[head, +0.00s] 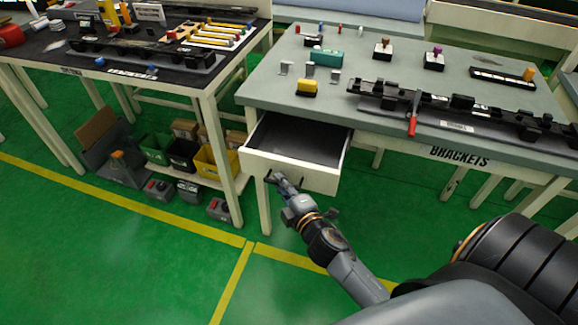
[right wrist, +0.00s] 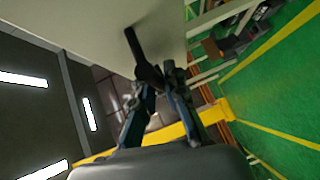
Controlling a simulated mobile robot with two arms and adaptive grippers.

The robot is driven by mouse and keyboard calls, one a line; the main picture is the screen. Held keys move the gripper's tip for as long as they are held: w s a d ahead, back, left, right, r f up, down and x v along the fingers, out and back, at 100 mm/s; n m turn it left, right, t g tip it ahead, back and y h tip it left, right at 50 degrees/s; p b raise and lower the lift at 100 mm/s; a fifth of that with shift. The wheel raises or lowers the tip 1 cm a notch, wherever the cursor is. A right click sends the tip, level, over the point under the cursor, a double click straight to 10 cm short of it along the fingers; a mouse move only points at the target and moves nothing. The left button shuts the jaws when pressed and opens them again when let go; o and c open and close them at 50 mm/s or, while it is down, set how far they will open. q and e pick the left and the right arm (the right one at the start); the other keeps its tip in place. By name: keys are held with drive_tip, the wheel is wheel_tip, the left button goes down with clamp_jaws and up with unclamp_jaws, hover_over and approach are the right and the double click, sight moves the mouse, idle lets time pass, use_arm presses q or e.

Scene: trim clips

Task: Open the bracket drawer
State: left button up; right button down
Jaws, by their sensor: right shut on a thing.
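The bracket drawer (head: 318,177) is a cream drawer with a dark, empty-looking inside, under the left part of the table labelled BRACKETS. It stands pulled out, with its inside showing from above. My right gripper (head: 277,181) is at the drawer front, shut on the dark handle. In the right wrist view the two fingers (right wrist: 163,90) close around the dark handle bar (right wrist: 143,58), and the pale drawer front (right wrist: 90,25) fills the upper part. The fingers hide part of the handle. My left gripper is not in view.
Green floor in front of the drawer is clear.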

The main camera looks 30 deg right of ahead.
drive_tip(key=shift+s+a, duration=1)
drive_tip(key=shift+a, duration=0.1)
drive_tip(key=c, duration=1.4)
unclamp_jaws()
drive_tip(key=shift+o, duration=0.2)
drive_tip(key=s+r, duration=0.1)
drive_tip(key=s, duration=1)
drive_tip(key=shift+s+a+r, duration=0.35)
drive_tip(key=shift+s+a, duration=0.05)
